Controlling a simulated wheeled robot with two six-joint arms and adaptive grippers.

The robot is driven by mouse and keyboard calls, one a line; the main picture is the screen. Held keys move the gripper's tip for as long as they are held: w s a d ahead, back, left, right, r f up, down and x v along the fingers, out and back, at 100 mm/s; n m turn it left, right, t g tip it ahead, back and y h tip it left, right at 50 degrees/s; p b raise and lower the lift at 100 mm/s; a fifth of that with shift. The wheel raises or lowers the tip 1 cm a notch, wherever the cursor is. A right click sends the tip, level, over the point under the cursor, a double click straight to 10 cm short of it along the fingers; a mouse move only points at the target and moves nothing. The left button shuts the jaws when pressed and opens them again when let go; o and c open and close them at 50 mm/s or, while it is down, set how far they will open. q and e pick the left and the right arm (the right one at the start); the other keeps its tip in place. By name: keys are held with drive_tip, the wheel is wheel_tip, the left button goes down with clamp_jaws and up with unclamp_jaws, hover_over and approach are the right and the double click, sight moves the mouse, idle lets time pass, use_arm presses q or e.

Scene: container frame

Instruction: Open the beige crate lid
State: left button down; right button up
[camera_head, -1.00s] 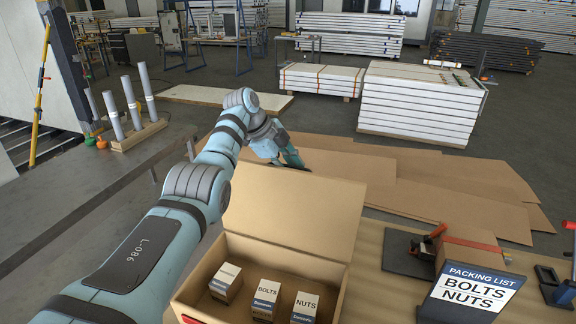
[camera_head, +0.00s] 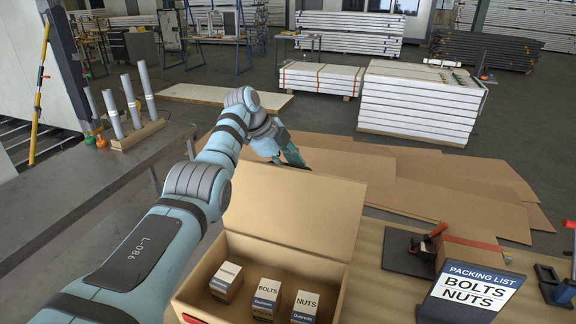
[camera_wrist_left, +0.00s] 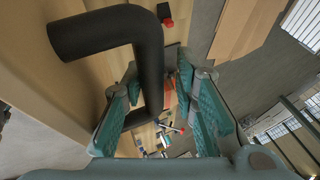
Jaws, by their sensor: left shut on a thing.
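The beige crate (camera_head: 337,300) stands on the bench with its lid (camera_head: 293,213) raised upright, leaning back at the far side. Inside the crate are several small boxes: one labelled BOLTS (camera_head: 267,297), one NUTS (camera_head: 305,306) and one at the left (camera_head: 226,281). My left gripper (camera_head: 292,157) is at the lid's top edge, partly hidden behind it. In the left wrist view, its teal fingers (camera_wrist_left: 157,78) are shut on the lid's black bent handle (camera_wrist_left: 150,48). My right gripper is not in view.
A packing list sign (camera_head: 472,290) reading BOLTS and NUTS stands right of the crate. Near it are a dark plate with a red-handled tool (camera_head: 437,232) and a dark holder (camera_head: 556,284). Flat cardboard sheets (camera_head: 440,190) lie behind the lid.

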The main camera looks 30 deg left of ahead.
use_arm(q)
drive_tip(key=shift+w+f, duration=0.1)
drive_tip(key=shift+f, duration=0.15)
